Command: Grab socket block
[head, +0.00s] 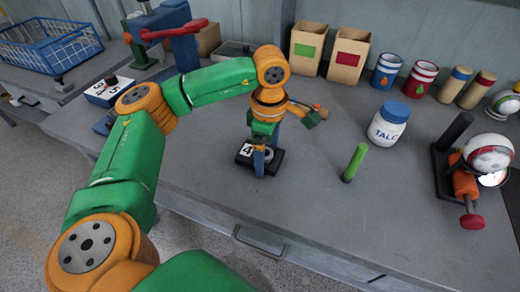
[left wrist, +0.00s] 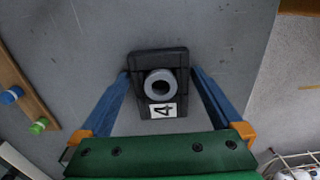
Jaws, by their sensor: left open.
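The socket block (head: 278,166) is a small black block on the grey workbench, with a white label reading 4 and a grey ring. In the left wrist view the block (left wrist: 160,60) lies flat, its round grey socket facing the camera. My left gripper (head: 262,160) is low over it in the head view and partly hides it. In the left wrist view its blue fingers (left wrist: 160,78) are open, one on each side of the block. I cannot tell whether they touch it. My right gripper is not in view.
A green stick (head: 354,163) and a talc jar (head: 388,126) stand to the right. Two card boxes (head: 327,51) and several tins (head: 388,71) line the back. A device with a red-white ball (head: 488,152) is at far right. A press with a red lever (head: 174,30) stands left.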

